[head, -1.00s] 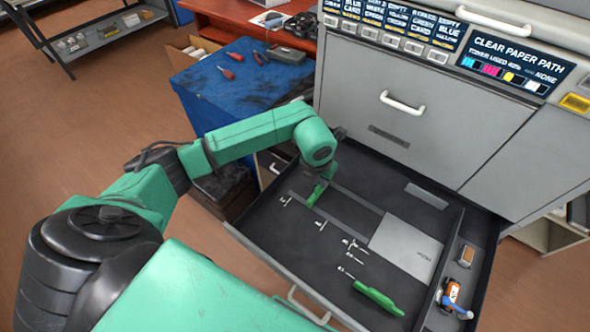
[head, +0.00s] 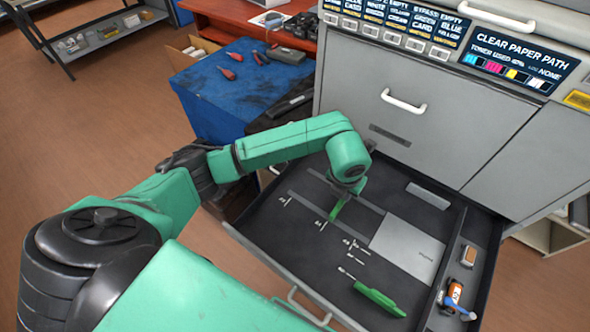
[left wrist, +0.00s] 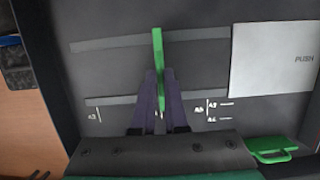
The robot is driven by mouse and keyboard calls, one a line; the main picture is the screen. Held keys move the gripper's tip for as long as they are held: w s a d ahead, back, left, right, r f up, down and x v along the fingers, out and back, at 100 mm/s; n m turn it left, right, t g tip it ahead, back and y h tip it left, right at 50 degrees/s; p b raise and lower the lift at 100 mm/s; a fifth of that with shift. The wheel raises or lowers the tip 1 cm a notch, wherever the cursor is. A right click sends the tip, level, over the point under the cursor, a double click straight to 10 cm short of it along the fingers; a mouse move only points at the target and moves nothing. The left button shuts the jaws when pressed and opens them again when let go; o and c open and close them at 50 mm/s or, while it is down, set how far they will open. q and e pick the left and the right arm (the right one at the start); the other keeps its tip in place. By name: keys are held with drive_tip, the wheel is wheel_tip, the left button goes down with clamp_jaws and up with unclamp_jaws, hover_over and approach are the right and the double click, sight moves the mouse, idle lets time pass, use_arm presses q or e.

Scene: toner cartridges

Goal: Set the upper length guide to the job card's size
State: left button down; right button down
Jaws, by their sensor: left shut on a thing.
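The green upper length guide (head: 338,207) stands across the slotted track in the open paper drawer. It also shows in the left wrist view (left wrist: 157,45). My left gripper (left wrist: 160,78) is shut on it, a dark finger on each side; the gripper is above the drawer in the head view (head: 346,188). The guide's near end lies by the second mark from the left (head: 320,223), which it and my fingers partly hide. The left mark (left wrist: 93,116) looks like A3; several marks (left wrist: 212,108) lie to the right. I see no job card I can identify. My right gripper is out of view.
A grey PUSH plate (head: 405,248) lies right of the guide. A second green guide (head: 380,298) is near the drawer front. A side compartment holds an orange and blue item (head: 453,296). The printer front (head: 440,130) rises behind the drawer.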

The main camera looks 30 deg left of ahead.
use_arm(q)
drive_tip(key=shift+s+d+b, duration=0.15)
drive_tip(key=shift+d+b, duration=0.15)
drive_tip(key=shift+d, duration=0.9)
drive_tip(key=shift+s+d+b, duration=0.2)
drive_tip(key=shift+d+b, duration=0.05)
drive_tip(key=shift+d, duration=0.95)
drive_tip(key=shift+s+d+b, duration=0.15)
drive_tip(key=shift+d+b, duration=0.15)
drive_tip(key=shift+d, duration=0.9)
drive_tip(key=c, duration=1.1)
unclamp_jaws()
drive_tip(key=shift+d, duration=0.1)
wheel_tip(320, 180, up, 7)
drive_tip(key=p, duration=0.4)
